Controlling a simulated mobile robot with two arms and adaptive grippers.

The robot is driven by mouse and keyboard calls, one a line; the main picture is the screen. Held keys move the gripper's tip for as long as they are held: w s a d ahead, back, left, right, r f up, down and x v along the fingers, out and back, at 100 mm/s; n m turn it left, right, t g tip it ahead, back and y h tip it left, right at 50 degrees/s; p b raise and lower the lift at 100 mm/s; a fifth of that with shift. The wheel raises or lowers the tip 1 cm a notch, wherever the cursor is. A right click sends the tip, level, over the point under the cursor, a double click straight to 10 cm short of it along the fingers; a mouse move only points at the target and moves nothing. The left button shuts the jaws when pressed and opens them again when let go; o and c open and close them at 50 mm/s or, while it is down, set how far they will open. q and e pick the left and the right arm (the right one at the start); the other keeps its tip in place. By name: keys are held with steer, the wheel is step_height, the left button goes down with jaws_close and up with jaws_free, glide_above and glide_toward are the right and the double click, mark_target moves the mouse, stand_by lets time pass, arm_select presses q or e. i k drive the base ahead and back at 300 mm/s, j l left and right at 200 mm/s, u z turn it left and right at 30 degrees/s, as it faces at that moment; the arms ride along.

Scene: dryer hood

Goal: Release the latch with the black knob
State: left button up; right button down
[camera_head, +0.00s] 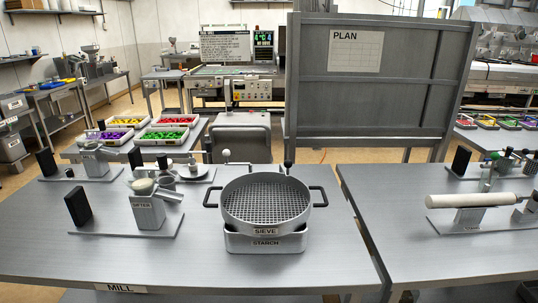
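A small black knob (288,164) stands on a short stem at the back right of the sieve (265,205). The sieve hides what lies below the stem, so I cannot see a latch body or tell its state. A white ball knob (226,154) stands on a thin rod at the back left of the sieve. Neither of my grippers is in view.
The round sieve with two side handles sits on a box marked STARCH (265,243). A sifter (148,210) stands to its left. A gap separates this table (60,250) from the right table (420,255), which holds a roller (470,200). A PLAN board (370,95) stands behind.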

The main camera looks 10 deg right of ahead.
mark_target(287, 163)
steer(key=i+l+u, duration=0.15)
steer(key=l, duration=0.6)
steer(key=l+u, duration=0.2)
steer(key=l, duration=0.55)
